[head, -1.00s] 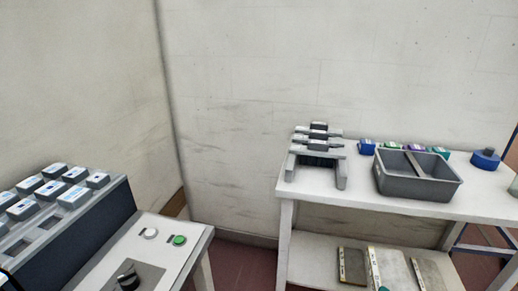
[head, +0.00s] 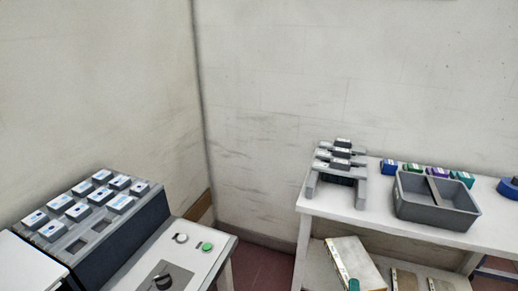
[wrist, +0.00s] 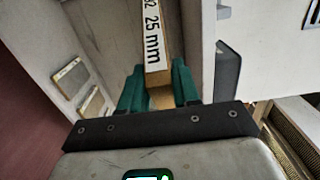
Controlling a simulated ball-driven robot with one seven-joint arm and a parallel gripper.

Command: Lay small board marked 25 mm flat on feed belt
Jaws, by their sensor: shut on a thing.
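My gripper (wrist: 158,88) has green fingers shut on the edge of the board marked 25 mm (wrist: 152,35), whose white label strip faces the wrist camera. In the head view the board (head: 355,260) is held up in front of the white bench, its label strip along its left edge. Only a green fingertip of my gripper (head: 353,285) shows there, at the bottom edge of the picture. No feed belt can be made out for sure; a ribbed brownish surface (wrist: 302,122) lies at the lower right of the wrist view, and I cannot tell what it is.
The white bench (head: 385,222) carries a grey rack (head: 363,190), a grey divided bin (head: 410,208) and several coloured blocks. Two other boards (head: 403,280) (head: 432,283) lie on its lower shelf. At left stand a sloped block holder (head: 75,245) and a control panel with a green button (head: 207,246).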

